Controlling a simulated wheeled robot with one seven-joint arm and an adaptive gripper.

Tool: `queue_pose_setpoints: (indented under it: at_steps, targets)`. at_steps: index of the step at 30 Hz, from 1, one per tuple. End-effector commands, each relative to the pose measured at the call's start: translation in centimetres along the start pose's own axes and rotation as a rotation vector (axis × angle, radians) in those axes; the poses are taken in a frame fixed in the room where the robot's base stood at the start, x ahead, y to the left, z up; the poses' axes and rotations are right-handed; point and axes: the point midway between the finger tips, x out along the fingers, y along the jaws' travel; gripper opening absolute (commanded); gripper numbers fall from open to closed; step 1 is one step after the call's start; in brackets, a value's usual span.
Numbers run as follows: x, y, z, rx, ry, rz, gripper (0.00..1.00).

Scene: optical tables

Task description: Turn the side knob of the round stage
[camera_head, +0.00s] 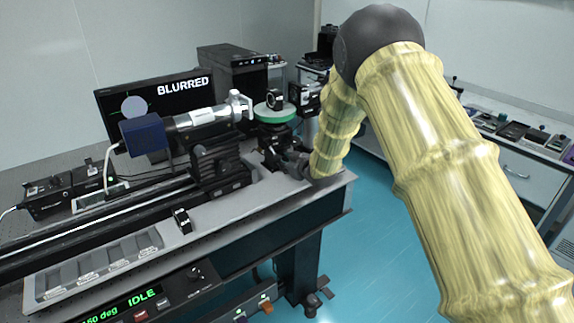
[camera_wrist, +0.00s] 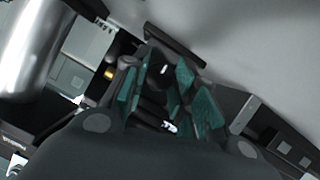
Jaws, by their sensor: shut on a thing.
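The round stage (camera_head: 274,113) has a green and white rim and stands at the right end of the optical rail, with a dark round mount on top. My gripper (camera_head: 277,156) is low beside the stage, at the table's right end; in the head view its fingers are small and dark. In the wrist view my gripper (camera_wrist: 160,92) has teal-padded fingers closed on a dark part between them, the side knob (camera_wrist: 160,68). Much of the knob is hidden by the fingers, and its turn angle cannot be read.
A silver lens tube with a blue camera (camera_head: 143,136) points at the stage from the left. The monitor (camera_head: 158,100) reads "BLURRED". A front panel (camera_head: 140,304) reads "IDLE". A grey tray (camera_head: 100,262) lies at the table's front left. The floor to the right is clear.

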Motion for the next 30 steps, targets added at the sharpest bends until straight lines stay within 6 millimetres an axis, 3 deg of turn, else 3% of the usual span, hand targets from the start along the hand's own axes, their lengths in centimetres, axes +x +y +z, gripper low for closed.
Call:
queue_pose_setpoints:
  at_steps: [7, 8, 11, 12, 23, 30]
  targets:
    - [0.0, 0.1, -0.1, -0.001, 0.002, 0.001, 0.04]
    - [0.0, 0.1, -0.1, 0.0, 0.001, 0.001, 0.3]
    - [0.0, 0.1, -0.1, 0.0, 0.001, 0.001, 0.48]
    - [0.0, 0.1, -0.1, 0.0, 0.001, 0.001, 0.49]
    - [-0.3, 0.1, -0.1, 0.0, 0.001, 0.0, 0.49]
    - [-3.3, 0.1, -0.1, 0.001, 0.0, 0.001, 0.49]
